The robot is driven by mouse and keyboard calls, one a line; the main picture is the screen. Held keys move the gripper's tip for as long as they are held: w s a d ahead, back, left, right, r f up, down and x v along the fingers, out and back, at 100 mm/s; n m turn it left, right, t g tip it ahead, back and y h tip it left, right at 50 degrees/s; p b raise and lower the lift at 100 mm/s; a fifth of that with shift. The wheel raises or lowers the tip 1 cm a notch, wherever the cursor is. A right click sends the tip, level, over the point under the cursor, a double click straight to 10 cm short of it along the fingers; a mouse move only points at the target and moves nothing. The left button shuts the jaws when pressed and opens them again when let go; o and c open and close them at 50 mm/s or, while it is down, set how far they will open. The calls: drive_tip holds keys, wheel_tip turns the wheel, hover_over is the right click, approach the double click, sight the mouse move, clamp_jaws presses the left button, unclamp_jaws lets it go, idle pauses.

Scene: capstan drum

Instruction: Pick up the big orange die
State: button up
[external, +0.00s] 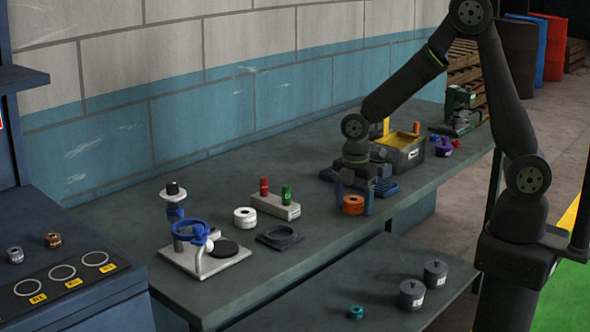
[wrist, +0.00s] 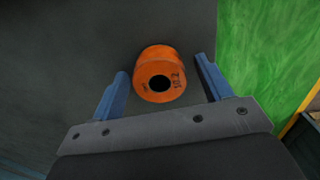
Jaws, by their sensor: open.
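The big orange die (external: 353,205) is a short orange cylinder with a dark central hole. It stands on the workbench below my gripper in the external view. In the wrist view the orange die (wrist: 160,75) shows its holed face with dark markings, which I cannot fully read. My gripper (external: 353,192) points down over the die, its fingers reaching down around it. In the wrist view my gripper (wrist: 161,75) is open, with one blue finger on each side of the die and a visible gap on both sides.
Left of the die are a white ring (external: 245,217), a block with red and green pegs (external: 275,206), a dark plate (external: 279,238) and a blue-ringed fixture (external: 205,250). The bench's front edge is close.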

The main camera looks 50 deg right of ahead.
drive_tip(key=shift+c, duration=0.4)
drive_tip(key=c, duration=1.4)
drive_tip(key=shift+r, duration=0.2)
